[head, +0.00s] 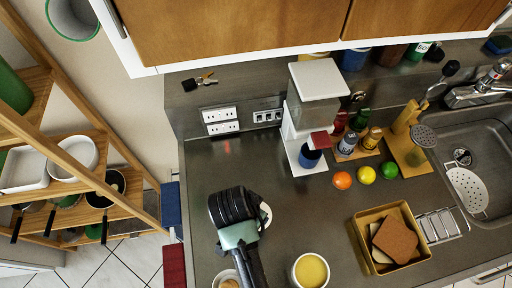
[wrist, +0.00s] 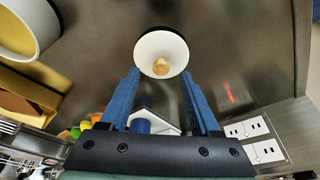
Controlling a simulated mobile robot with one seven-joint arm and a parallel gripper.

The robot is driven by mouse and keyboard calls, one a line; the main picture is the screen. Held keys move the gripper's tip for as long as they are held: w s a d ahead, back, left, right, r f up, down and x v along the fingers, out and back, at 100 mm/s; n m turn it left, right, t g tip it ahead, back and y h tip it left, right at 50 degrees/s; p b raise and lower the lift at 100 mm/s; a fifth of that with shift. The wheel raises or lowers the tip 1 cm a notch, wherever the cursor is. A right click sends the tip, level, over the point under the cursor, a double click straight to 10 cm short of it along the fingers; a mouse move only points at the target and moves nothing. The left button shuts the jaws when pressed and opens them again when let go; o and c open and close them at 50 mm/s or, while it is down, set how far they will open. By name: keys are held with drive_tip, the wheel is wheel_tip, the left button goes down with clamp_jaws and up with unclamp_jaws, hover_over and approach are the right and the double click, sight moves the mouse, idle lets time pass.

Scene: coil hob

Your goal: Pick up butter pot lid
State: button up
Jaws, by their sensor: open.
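The butter pot lid (wrist: 150,47) is a round white piece with a small tan knob at its centre. It sits on the grey counter, and in the head view only a white sliver (head: 266,213) shows beside my dark wrist. My gripper (wrist: 160,73) is open, its two blue fingers apart and empty. In the wrist view the lid appears just past the fingertips, centred between them; I cannot tell the exact gap. In the head view my fingers are hidden under my wrist. A white pot with yellow contents (head: 310,270) stands to the lower right, apart from the lid.
A yellow square box (head: 358,226) with brown slices stands to the right. Fruit (head: 342,180) and a coffee machine (head: 306,150) stand behind. A small pale bowl (head: 228,280) is near the front edge. Wall sockets (wrist: 258,140) are beyond. Counter around the lid is mostly clear.

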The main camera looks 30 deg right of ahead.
drive_tip(key=shift+x, duration=1.45)
clamp_jaws()
